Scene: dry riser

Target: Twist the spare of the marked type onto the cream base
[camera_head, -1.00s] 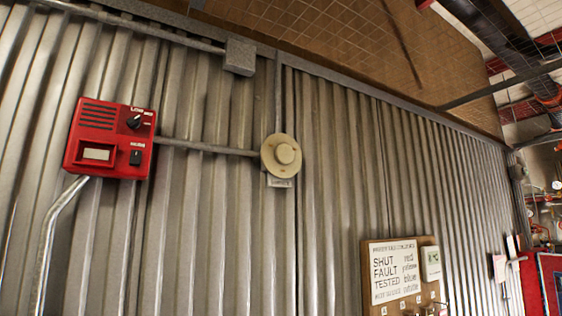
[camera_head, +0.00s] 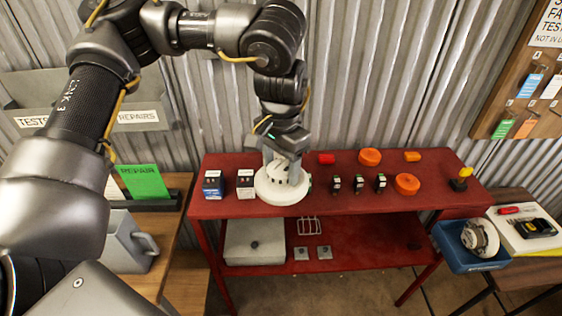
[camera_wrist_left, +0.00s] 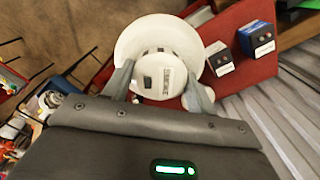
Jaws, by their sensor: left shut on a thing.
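A round white detector (camera_head: 284,190) with a broad rim is at the left part of the red bench, on its top or just above it; I cannot tell which. My left gripper (camera_head: 285,165) points down and is shut on its raised middle. In the left wrist view the two fingers (camera_wrist_left: 160,88) grip the detector (camera_wrist_left: 187,38) from both sides, and a small label (camera_wrist_left: 165,82) shows on it, perhaps reading SMOKE. The cream base on the wall is outside the current views. My right gripper is not in view.
Two small boxes, one blue (camera_head: 212,185) and one dark and white (camera_head: 245,184), stand left of the detector. Orange caps (camera_head: 407,184) and several small blocks stand to the right on the red bench (camera_head: 440,200). A blue crate (camera_head: 470,258) holds another white round unit.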

